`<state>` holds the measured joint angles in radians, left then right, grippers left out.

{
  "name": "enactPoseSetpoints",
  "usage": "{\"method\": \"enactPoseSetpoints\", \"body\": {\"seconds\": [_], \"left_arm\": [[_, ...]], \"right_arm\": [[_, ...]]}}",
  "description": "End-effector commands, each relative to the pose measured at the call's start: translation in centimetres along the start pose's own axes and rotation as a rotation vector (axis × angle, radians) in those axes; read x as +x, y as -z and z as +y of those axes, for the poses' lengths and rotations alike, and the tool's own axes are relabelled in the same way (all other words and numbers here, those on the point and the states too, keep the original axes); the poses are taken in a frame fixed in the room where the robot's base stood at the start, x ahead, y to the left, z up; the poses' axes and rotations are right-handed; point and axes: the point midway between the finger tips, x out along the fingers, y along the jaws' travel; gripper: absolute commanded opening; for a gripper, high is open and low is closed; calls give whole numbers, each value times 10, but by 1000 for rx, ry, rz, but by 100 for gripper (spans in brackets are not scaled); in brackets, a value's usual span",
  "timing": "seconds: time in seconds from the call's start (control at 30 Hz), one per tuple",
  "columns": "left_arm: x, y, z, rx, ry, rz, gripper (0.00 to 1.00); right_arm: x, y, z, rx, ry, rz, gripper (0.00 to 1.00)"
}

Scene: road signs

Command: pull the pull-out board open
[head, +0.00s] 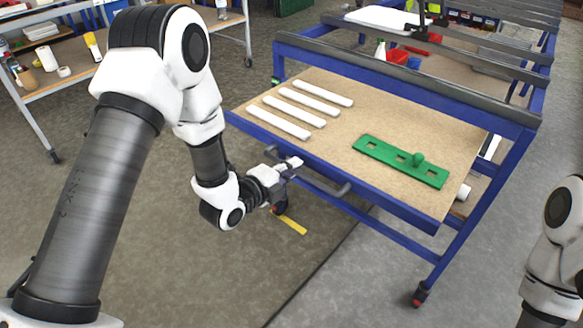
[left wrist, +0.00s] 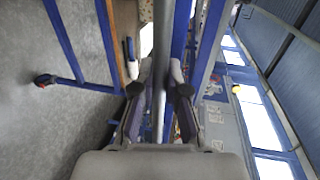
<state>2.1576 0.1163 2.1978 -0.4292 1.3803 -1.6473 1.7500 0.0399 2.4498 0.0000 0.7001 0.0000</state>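The pull-out board (head: 375,110) is a flat tan panel in the blue frame of a cart. My left gripper (head: 292,163) is at the left part of this handle. In the left wrist view the handle (left wrist: 161,45) runs between the two fingers (left wrist: 161,88), which lean in close on both sides of it and appear shut on it. The exact contact is hard to see. My right gripper is out of view.
Several white bars (head: 300,105) and a green plate (head: 400,162) with a knob lie on the board. A blue cart leg with a red-black caster (head: 420,298) stands at the front right. The floor (head: 370,275) before the cart is clear.

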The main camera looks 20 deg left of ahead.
Motion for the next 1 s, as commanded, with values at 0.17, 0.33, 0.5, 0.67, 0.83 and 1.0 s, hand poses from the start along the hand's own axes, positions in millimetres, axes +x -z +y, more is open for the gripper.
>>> {"method": "enactPoseSetpoints", "body": {"seconds": [0.17,0.33,0.5,0.67,0.83,1.0], "left_arm": [[0,0,1,0,-1,0,39],[0,0,0,0,0,0,39],[-9,-1,0,-2,-1,-2,39],[-40,-1,0,-5,-1,-4,39],[-69,-1,0,-3,0,-2,39],[-75,0,0,0,0,0,39]], "right_arm": [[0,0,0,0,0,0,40],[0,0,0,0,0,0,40],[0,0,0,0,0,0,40],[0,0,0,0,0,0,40],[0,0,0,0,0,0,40],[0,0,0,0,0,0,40]]}}
